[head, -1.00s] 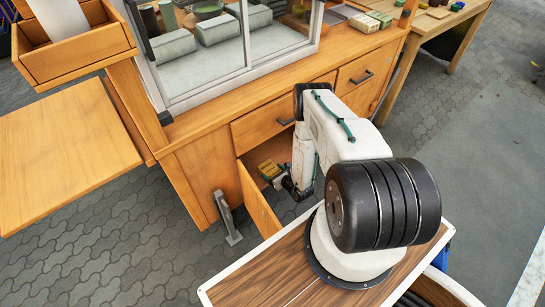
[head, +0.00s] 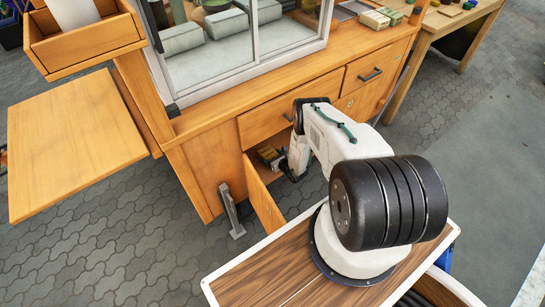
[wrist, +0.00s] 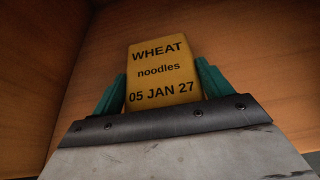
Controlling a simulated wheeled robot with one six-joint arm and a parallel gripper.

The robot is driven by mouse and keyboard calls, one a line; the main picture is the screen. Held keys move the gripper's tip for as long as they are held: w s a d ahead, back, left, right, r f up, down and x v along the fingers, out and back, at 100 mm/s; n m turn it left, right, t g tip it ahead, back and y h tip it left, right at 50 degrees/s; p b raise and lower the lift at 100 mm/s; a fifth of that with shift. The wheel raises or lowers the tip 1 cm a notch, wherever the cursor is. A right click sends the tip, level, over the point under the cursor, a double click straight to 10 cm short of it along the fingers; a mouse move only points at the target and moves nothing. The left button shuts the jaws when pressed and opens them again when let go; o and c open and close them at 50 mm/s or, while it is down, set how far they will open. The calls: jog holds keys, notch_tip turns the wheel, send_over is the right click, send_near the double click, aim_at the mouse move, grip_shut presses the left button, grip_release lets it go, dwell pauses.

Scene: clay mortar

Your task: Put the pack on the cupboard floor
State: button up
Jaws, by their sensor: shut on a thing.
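The pack (wrist: 160,70) is yellow-brown, with the print "WHEAT noodles 05 JAN 27" facing the wrist camera. My gripper (wrist: 162,82) is shut on it, with a teal finger on each side. In the head view the pack (head: 267,153) is small and partly shaded, inside the open lower cupboard, with my gripper (head: 276,163) behind my arm's wrist. Wooden cupboard walls (wrist: 240,40) surround the pack in the wrist view. I cannot tell whether the pack touches the cupboard floor.
The open cupboard door (head: 264,200) stands out to the left of my arm. A drawer (head: 268,122) is shut above the opening. A grey metal bracket (head: 230,210) stands on the paving by the cupboard. A glass-fronted case (head: 240,45) stands on the counter.

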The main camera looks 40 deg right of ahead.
jog(key=o, duration=1.1)
jog(key=shift+f, duration=0.1)
jog(key=shift+s, duration=0.1)
jog(key=v, duration=1.2)
